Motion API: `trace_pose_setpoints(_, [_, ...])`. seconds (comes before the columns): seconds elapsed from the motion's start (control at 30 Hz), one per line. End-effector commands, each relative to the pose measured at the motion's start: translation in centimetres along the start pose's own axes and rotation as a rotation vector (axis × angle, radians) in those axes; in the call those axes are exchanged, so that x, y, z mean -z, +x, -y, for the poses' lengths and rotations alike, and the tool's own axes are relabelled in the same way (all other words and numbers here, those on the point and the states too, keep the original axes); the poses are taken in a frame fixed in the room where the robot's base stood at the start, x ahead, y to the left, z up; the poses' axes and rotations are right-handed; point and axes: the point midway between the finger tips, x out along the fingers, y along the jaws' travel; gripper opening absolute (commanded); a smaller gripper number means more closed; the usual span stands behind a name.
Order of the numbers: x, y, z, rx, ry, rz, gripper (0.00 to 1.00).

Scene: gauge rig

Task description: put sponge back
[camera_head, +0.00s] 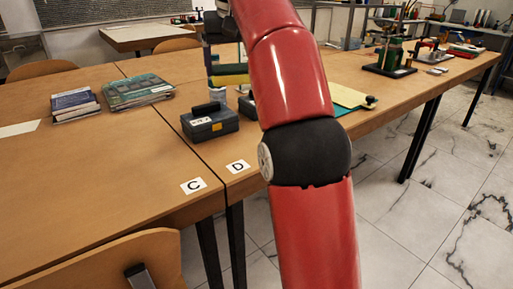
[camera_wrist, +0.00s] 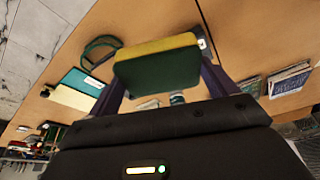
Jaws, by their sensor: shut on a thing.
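The sponge (camera_wrist: 158,65) has a yellow layer and a dark green layer. My gripper (camera_wrist: 163,78) is shut on it, with one finger at each side in the wrist view. In the head view the sponge (camera_head: 230,75) shows just left of my red arm, above the wooden table, its right part hidden by the arm. My gripper (camera_head: 226,62) is partly hidden there too. The sponge appears raised off the table; I cannot tell its exact height.
A dark toolbox (camera_head: 210,123) stands near the gap between tables C and D. Books (camera_head: 74,104) and a thick book (camera_head: 138,91) lie left. A dark green loop (camera_wrist: 101,52) and a teal-and-cream folder (camera_wrist: 78,92) lie on the table. The front of table C is clear.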

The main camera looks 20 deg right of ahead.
Motion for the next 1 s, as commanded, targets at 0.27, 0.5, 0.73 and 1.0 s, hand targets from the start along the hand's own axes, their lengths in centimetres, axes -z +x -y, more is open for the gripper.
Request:
trace_pose_setpoints(0.27, [-1.7,4.9,0.0,0.000,0.000,0.005,0.67])
trace_pose_setpoints(0.5, [-3.6,10.9,0.0,0.000,0.000,0.002,0.67])
trace_pose_setpoints(0.73, [-4.7,14.6,0.0,0.000,0.000,0.001,0.67])
trace_pose_setpoints(1.0, [-5.5,17.5,0.0,0.000,0.000,0.003,0.67])
